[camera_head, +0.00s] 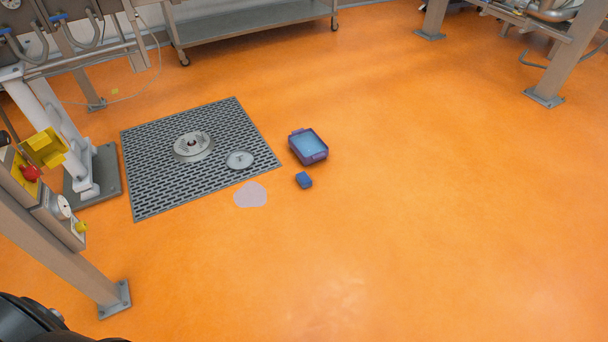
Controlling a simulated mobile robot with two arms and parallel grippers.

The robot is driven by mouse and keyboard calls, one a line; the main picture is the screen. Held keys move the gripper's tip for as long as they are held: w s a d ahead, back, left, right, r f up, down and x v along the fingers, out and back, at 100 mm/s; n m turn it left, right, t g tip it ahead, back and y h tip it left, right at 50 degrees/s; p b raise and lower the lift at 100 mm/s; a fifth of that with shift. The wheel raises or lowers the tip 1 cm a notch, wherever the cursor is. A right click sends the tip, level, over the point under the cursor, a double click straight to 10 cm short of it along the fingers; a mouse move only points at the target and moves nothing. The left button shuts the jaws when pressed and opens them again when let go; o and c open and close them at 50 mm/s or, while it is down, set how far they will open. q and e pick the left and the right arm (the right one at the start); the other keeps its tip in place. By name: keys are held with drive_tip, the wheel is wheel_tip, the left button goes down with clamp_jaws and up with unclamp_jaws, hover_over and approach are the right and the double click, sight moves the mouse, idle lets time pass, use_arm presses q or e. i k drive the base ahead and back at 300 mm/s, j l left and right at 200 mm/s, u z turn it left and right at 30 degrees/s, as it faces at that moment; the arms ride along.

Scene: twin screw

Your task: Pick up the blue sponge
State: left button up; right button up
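The blue sponge (304,180) is a small dark blue block. It lies on the orange floor near the middle of the head view, just in front of a purple bin (309,147) that holds light blue liquid. The sponge appears apart from the bin. Neither of my grippers shows in this view. A dark, rounded part at the bottom left corner is likely part of my own body.
A grey floor grate (262,150) with round metal fittings lies left of the sponge. A pale pinkish patch (250,195) is on the floor beside it. Machine frames with a steel post (60,252) stand at left. The floor at right and front is clear.

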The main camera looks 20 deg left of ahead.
sight(305, 181)
drive_tip(key=i+j, duration=0.3)
drive_tip(key=i, duration=0.25)
drive_tip(key=i+j+z, duration=0.1)
drive_tip(key=i+j, duration=0.2)
drive_tip(key=i, duration=0.2)
drive_tip(key=i+j, duration=0.35)
drive_tip(key=i, duration=0.2)
